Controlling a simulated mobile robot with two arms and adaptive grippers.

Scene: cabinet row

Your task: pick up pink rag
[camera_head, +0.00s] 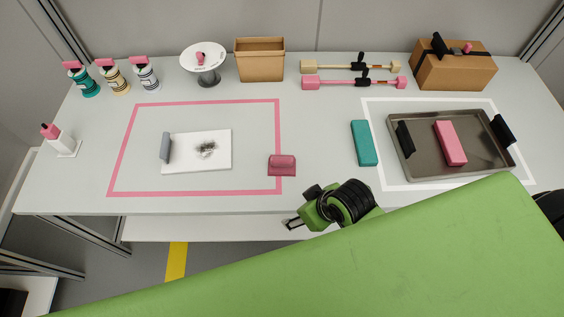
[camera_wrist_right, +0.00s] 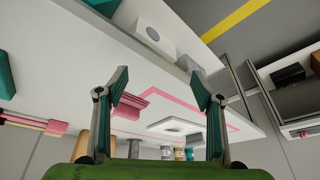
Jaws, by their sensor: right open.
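The pink rag (camera_head: 282,165) is a small dark pink folded piece on the white table, across the right line of the pink taped rectangle. It also shows in the right wrist view (camera_wrist_right: 130,104), beyond the left finger and partly hidden by it. My right gripper (camera_head: 293,223) is at the table's front edge, just in front of the rag and apart from it. Its two fingers (camera_wrist_right: 160,88) are spread wide in the right wrist view, with nothing between them. My left gripper is not in view.
A white board (camera_head: 215,150) with a dark smudge lies left of the rag. A teal block (camera_head: 364,143) and a metal tray (camera_head: 420,172) holding a pink block (camera_head: 450,143) are to the right. Bottles, a round stand (camera_head: 203,62) and boxes line the back. The table around the rag is clear.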

